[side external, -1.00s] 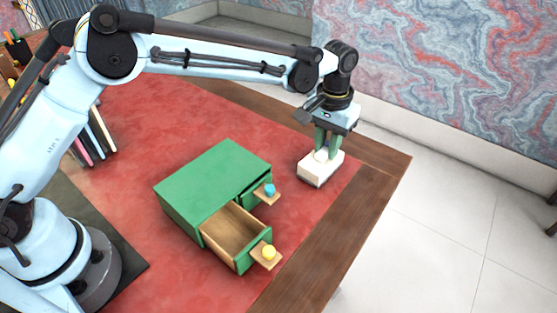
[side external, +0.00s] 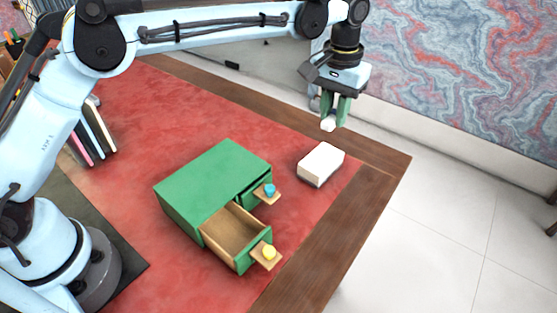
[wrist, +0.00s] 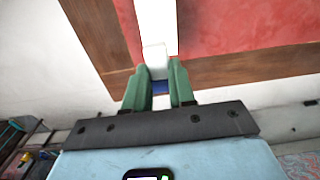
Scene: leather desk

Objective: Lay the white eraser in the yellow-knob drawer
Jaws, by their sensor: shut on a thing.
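The small white eraser (side external: 328,125) is between the green fingertips of my gripper (side external: 335,108), in the air above and behind a white block. In the wrist view it shows as a white piece (wrist: 154,56) with a blue part between the fingers of my gripper (wrist: 158,88). The yellow-knob drawer (side external: 226,236) of the green cabinet (side external: 212,180) is pulled out, and its visible wooden inside looks empty. Its yellow knob (side external: 269,252) faces the front right. My gripper is well to the upper right of this drawer.
The white block (side external: 320,163) lies on the red leather near the desk's right edge; it also shows in the wrist view (wrist: 156,18). The blue-knob drawer (side external: 262,194) is slightly open. Books (side external: 95,132) stand at the left.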

